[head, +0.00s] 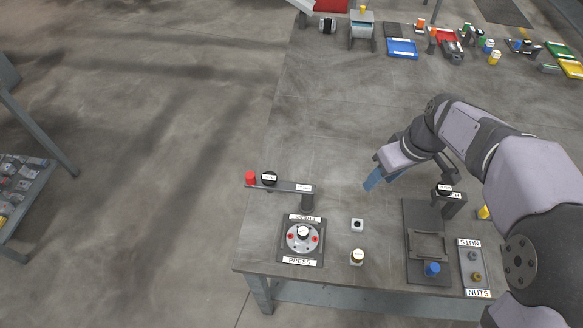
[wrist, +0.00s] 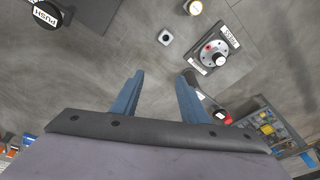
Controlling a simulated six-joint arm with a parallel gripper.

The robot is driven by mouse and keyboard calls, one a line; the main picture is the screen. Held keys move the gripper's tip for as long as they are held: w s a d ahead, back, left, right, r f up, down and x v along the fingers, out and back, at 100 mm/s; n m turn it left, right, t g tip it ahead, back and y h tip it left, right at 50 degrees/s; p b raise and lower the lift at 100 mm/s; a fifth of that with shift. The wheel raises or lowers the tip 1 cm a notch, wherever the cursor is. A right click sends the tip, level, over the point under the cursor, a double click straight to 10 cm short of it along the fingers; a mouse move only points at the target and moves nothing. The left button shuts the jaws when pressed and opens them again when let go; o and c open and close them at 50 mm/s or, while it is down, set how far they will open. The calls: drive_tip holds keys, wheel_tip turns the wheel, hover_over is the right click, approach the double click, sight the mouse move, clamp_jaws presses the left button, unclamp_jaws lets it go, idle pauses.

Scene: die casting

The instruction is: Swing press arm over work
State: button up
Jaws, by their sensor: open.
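The press arm (head: 285,187) is a dark bar on a short post at the back of the press plate. It points left, behind the work, with a red knob (head: 250,178) at its free end and a black-and-white pusher (head: 269,178) beside it. The work (head: 303,237) is a grey disc with red spots and a central white-topped knob on a dark square plate, uncovered from above. My gripper (head: 373,180) is right of the press arm, apart from it, open and empty. In the wrist view my blue fingers (wrist: 160,75) partly hide the press arm (wrist: 205,97); its red knob (wrist: 228,118) shows.
A small grey block (head: 357,225) and a white-topped brass piece (head: 357,256) stand right of the press. A dark fixture (head: 428,240) with a blue knob and a post is farther right, beside a nuts tray (head: 474,265). The table behind the press is clear.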

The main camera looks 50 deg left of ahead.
drive_tip(key=s+a+n+g, duration=0.1)
drive_tip(key=s+a+n, duration=0.1)
drive_tip(key=s+a, duration=0.3)
drive_tip(key=s+a+n, duration=0.2)
drive_tip(key=a, duration=0.5)
drive_tip(key=n+g+y, duration=0.1)
drive_tip(key=n, duration=0.5)
approach(250, 175)
drive_tip(key=f, duration=0.1)
drive_tip(key=shift+p+x, duration=1.6)
drive_tip(key=shift+x, duration=2.2)
drive_tip(key=shift+s+a+r, duration=0.1)
clamp_jaws()
